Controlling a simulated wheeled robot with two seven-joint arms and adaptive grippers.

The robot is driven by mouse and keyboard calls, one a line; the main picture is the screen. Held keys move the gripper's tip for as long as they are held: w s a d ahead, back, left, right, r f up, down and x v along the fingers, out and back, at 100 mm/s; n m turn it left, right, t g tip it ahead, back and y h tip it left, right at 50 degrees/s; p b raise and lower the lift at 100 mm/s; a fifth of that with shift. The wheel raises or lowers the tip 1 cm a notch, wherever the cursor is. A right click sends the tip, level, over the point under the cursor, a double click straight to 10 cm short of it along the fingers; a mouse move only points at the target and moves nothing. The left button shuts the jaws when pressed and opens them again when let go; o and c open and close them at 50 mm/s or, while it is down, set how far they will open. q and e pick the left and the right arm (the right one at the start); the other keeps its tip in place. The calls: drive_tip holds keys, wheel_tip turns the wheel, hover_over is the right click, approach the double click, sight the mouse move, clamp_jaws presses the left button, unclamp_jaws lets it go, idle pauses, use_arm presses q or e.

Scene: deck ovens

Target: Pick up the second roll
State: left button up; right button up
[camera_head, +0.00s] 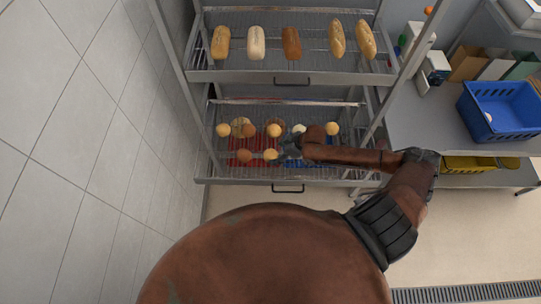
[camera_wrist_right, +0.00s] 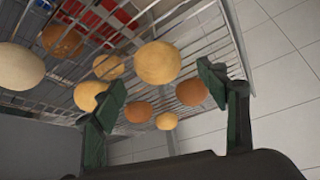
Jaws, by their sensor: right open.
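Several round rolls lie on the lower wire rack (camera_head: 215,172): a pale golden roll (camera_head: 222,129) at the left, a golden roll (camera_head: 274,130) near the middle, a golden roll (camera_head: 332,128) at the right, and a brown roll (camera_head: 245,155) and a golden roll (camera_head: 270,154) nearer the front. I cannot tell which is the second roll. My right gripper (camera_head: 286,148) is over the rack, just right of the front golden roll. In the right wrist view its fingers (camera_wrist_right: 162,92) are apart, with a large golden roll (camera_wrist_right: 157,62) beyond the gap. My left gripper is not seen.
The upper rack (camera_head: 210,76) holds several long loaves above the rolls. A side table (camera_head: 410,125) at the right carries a blue crate (camera_head: 505,122), with a yellow crate (camera_head: 465,163) below. A tiled wall (camera_head: 70,150) stands at the left.

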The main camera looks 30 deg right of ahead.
sight(273, 154)
drive_tip(key=p+x, duration=0.1)
drive_tip(key=x, duration=0.3)
drive_tip(key=shift+w+f, duration=0.15)
drive_tip(key=shift+w, duration=0.1)
drive_tip(key=shift+c, duration=0.6)
drive_tip(key=c, duration=1)
